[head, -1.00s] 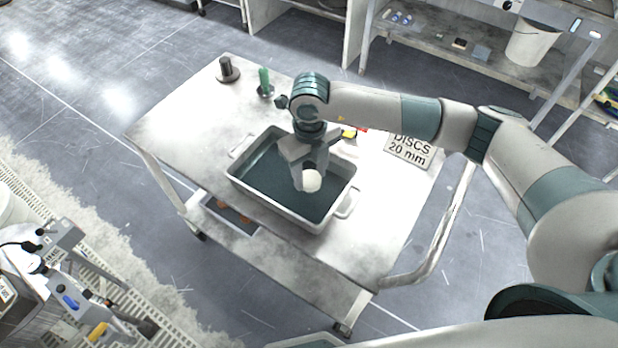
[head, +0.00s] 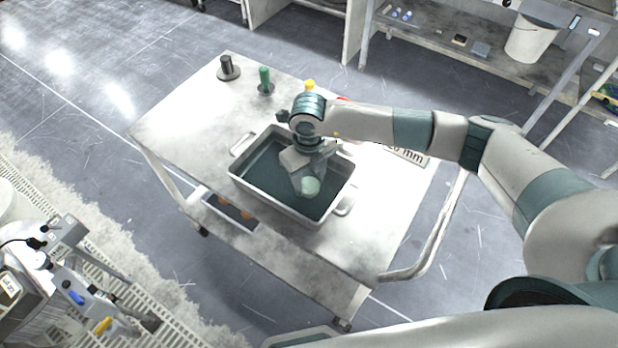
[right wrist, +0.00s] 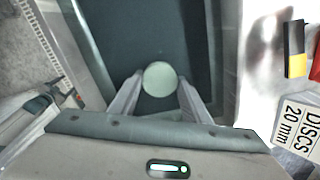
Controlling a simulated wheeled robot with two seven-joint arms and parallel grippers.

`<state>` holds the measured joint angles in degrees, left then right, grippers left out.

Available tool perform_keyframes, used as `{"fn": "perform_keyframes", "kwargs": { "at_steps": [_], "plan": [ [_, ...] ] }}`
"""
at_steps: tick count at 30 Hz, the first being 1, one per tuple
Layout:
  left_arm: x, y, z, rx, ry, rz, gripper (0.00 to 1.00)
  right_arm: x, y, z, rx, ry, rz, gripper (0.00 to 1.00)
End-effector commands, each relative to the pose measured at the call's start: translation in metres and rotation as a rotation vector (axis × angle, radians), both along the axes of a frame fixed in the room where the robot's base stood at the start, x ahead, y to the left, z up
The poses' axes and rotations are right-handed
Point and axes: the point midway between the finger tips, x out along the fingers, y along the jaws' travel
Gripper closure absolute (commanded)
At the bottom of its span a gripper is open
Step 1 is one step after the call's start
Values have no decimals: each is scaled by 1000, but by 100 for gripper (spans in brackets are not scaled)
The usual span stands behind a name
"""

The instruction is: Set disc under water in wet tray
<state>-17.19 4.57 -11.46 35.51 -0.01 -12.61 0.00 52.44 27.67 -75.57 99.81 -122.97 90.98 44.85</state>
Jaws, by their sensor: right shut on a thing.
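A pale round disc (head: 311,187) is in my right gripper (head: 306,184), over the inside of the wet tray. In the right wrist view the disc (right wrist: 160,79) sits between the two fingertips (right wrist: 158,84), which are shut on it. The wet tray (head: 240,182) is a light rectangular tub with handles and dark teal water inside. The disc and fingertips look green-tinted, as if under the water. I cannot tell whether the disc touches the tray floor. My left gripper is not in view.
The tray stands on a light cart top (head: 180,118). A black-handled piece (head: 228,68), a green-handled piece (head: 265,80) and a yellow-topped item (head: 309,86) stand behind it. A "DISCS 20 mm" sign (right wrist: 297,126) lies to the right. The cart's left side is clear.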

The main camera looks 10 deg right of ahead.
Motion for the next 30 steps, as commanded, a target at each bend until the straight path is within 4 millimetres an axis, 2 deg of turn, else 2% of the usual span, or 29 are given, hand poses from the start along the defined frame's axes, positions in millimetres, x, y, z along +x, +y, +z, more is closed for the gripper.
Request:
{"fn": "perform_keyframes", "kwargs": {
  "at_steps": [7,8,9,10,24,30],
  "plan": [
    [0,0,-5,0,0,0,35,0,0,-4,0,0,0,82],
    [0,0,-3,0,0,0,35,0,0,-3,0,0,0,50],
    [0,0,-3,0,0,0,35,0,0,-3,0,0,0,40],
    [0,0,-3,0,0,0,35,0,0,-3,0,0,0,38],
    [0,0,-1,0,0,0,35,0,0,2,0,-1,0,38],
    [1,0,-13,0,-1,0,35,1,0,23,1,-4,1,38]
  ]
}}
